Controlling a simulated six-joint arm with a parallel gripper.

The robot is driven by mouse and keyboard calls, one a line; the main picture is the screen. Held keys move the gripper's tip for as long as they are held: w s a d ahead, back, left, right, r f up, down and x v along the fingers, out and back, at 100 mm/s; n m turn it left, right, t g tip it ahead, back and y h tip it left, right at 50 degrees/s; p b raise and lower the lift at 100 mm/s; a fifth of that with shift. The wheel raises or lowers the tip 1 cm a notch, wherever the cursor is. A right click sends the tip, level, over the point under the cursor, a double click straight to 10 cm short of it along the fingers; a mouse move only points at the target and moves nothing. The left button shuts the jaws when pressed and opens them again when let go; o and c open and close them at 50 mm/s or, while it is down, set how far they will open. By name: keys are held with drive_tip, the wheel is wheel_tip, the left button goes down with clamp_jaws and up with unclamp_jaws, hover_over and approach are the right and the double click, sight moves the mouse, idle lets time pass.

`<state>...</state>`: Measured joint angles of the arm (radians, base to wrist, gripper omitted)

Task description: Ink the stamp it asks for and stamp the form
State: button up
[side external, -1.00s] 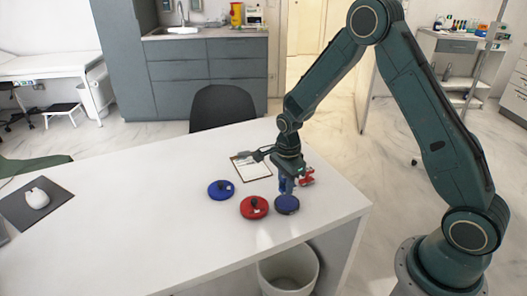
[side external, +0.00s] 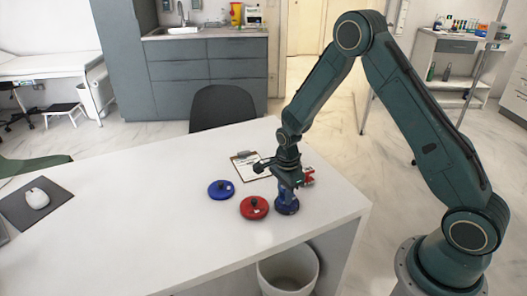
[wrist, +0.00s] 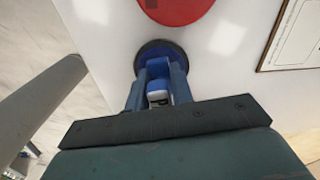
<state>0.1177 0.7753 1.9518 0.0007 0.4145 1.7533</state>
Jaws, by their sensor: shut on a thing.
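My gripper (side external: 287,187) is shut on a blue stamp and points down over a round dark blue ink pad (side external: 287,209) near the desk's right end. In the wrist view the blue stamp (wrist: 158,86) sits between the fingers, above the dark pad (wrist: 148,50). Its foot is at the pad, but contact is hidden. A clipboard with the form (side external: 248,167) lies behind, partly covered by my wrist. A red stamp (side external: 308,176) shows behind my gripper.
The white desk (side external: 140,215) is clear in its middle. A mouse (side external: 37,198) on a dark mat lies far left. A dark chair (side external: 222,108) stands behind the desk. A white bin (side external: 288,272) stands on the floor in front.

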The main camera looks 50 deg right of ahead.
drive_tip(key=shift+f, duration=0.6)
idle(2.2)
drive_tip(key=shift+r, duration=0.15)
drive_tip(key=shift+r, duration=3.4)
drive_tip(key=shift+w, duration=0.1)
drive_tip(key=w+d, duration=0.2)
drive_tip(key=w, duration=0.7)
drive_tip(key=w+d+f, duration=0.1)
drive_tip(key=w+d, duration=0.2)
drive_tip(key=w, duration=0.7)
drive_tip(key=shift+w+d, duration=0.25)
drive_tip(key=shift+d, duration=0.1)
drive_tip(key=shift+f, duration=0.2)
drive_tip(key=shift+f, duration=2.8)
